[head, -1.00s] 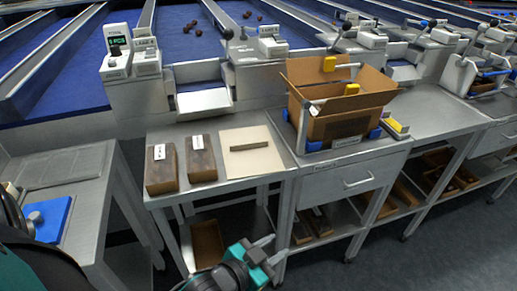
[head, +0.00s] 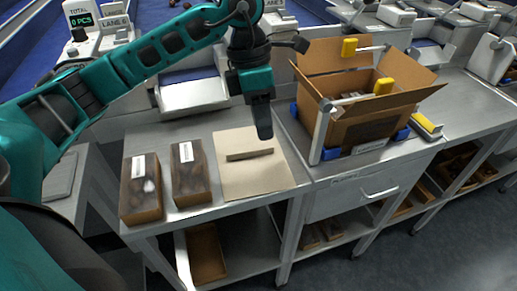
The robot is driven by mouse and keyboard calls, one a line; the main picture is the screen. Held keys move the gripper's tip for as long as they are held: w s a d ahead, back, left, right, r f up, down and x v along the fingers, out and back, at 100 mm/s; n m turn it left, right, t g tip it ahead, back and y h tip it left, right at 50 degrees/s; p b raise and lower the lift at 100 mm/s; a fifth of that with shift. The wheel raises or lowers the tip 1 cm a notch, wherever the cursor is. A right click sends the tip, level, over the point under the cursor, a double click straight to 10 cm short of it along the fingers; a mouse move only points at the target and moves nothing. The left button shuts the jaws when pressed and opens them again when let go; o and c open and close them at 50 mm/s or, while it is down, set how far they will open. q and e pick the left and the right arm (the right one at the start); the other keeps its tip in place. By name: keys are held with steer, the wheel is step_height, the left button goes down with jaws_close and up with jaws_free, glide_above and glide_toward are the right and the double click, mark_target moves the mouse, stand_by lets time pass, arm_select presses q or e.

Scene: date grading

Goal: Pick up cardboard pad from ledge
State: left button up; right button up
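The cardboard pad (head: 258,180) is a flat beige sheet lying on the grey metal worktop, with a narrow brown strip (head: 249,154) across its upper part. My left arm reaches in from the left, and my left gripper (head: 265,136) points down over the pad's far right part, beside the right end of the strip. Its dark fingers overlap in this view, so I cannot see a gap between them or whether they touch the pad. Nothing is visibly held. My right gripper is out of view.
Two brown boxes with clear tops (head: 141,188) (head: 191,172) stand left of the pad. An open cardboard carton (head: 365,128) sits in a holder with yellow-tipped arms to the right. A brown tray (head: 206,253) is on the lower shelf.

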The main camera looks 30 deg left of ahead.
arm_select(q)
steer(key=w+a+r+y, duration=0.1)
steer(key=w+a+y, duration=0.15)
steer(key=a, duration=0.25)
glide_above(244, 152)
steer(key=shift+n+t, duration=0.3)
steer(key=shift+n, duration=0.1)
steer(key=f, duration=0.5)
steer(key=shift+w+a+f, duration=0.15)
steer(key=shift+w+a, duration=0.1)
steer(key=shift+w, duration=0.1)
steer(key=shift+s+d+f, duration=0.1)
steer(key=shift+s+f, duration=0.05)
steer(key=shift+f, duration=1.45)
steer(key=shift+s+d+f, duration=0.1)
steer(key=shift+s+f, duration=0.05)
steer(key=shift+f, duration=1.4)
jaws_close()
